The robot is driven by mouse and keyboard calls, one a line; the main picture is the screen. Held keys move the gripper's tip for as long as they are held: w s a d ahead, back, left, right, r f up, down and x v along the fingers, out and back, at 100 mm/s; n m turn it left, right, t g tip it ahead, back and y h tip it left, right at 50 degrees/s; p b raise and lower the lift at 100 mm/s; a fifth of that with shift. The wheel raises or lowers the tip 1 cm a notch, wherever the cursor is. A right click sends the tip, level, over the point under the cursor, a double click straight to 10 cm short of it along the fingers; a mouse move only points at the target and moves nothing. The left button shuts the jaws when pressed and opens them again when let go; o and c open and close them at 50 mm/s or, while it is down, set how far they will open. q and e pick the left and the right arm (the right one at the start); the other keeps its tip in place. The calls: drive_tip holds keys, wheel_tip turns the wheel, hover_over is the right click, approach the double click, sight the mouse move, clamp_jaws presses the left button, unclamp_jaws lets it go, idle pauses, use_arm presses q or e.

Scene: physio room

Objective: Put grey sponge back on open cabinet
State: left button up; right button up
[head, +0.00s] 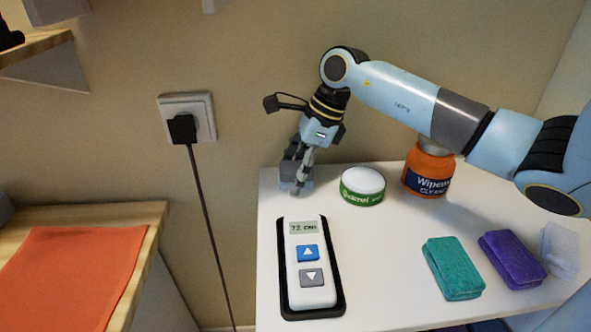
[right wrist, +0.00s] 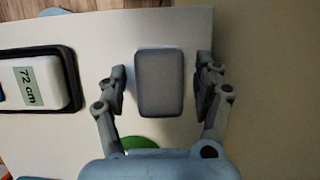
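The grey sponge (right wrist: 160,82) lies on the white cabinet top (head: 385,270), near its far left corner. In the right wrist view it sits between the two fingers of my right gripper (right wrist: 160,88), with a gap on each side. In the head view the same sponge (head: 290,186) is partly hidden behind my right gripper (head: 299,180), which points down at it from above. The right gripper is open and holds nothing. My left gripper is in neither view.
A green-and-white tin (head: 362,188) and an orange wipes tub (head: 428,172) stand to the right. A remote in a black holder (head: 309,268) lies in front. Teal (head: 453,268) and purple (head: 512,259) sponges lie front right. A wall socket (head: 187,118) is behind.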

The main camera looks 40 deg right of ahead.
drive_tip(key=shift+r, duration=0.2)
drive_tip(key=v, duration=1.2)
drive_tip(key=shift+f, duration=0.1)
